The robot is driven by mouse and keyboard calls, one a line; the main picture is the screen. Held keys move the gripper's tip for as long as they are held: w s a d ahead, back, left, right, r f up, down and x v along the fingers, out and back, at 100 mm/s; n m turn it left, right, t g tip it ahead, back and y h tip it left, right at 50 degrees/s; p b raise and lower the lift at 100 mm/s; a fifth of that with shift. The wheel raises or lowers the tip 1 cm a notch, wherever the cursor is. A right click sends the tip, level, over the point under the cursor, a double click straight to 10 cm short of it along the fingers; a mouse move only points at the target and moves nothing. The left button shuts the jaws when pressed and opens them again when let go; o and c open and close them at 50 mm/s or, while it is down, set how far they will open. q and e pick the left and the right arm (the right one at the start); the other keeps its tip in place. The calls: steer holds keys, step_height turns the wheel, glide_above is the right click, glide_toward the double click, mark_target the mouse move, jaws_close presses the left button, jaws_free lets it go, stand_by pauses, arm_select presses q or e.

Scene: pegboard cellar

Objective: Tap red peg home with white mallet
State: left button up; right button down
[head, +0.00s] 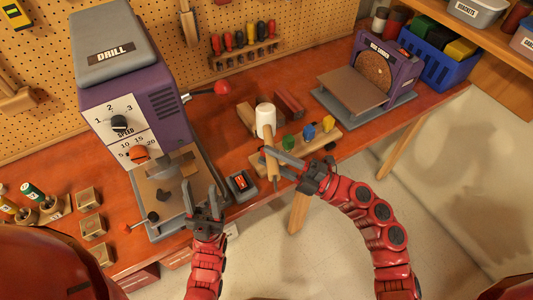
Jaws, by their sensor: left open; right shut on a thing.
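The white mallet (265,121) is held up with its white head at the top and its wooden handle running down. My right gripper (274,163) is shut on the handle below the head. Behind it, a pale wooden peg board (323,140) lies on the bench with a green peg (287,142), a blue peg (309,133) and a yellow peg (328,124) standing in it. I cannot make out a red peg; the mallet and gripper cover the board's left part. My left gripper (201,195) is open and empty, in front of the drill's base.
A purple drill (150,115) stands at left, its red-knobbed lever (221,88) reaching right. A small red-switch box (240,184) sits near the bench's front edge. A disc sander (372,75) and blue crate (432,66) stand at back right. Wooden blocks (92,226) lie at left.

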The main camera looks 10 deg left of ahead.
step_height(320, 180, down, 9)
steer(key=b, duration=0.8)
step_height(320, 180, up, 6)
steer(key=p, duration=0.5)
steer(key=shift+d+r, duration=0.15)
steer(key=shift+r, duration=0.05)
steer(key=shift+a+r, duration=0.25)
steer(key=shift+s+a+f, duration=0.1)
steer(key=shift+d+f, duration=0.1)
steer(key=shift+d, duration=0.15)
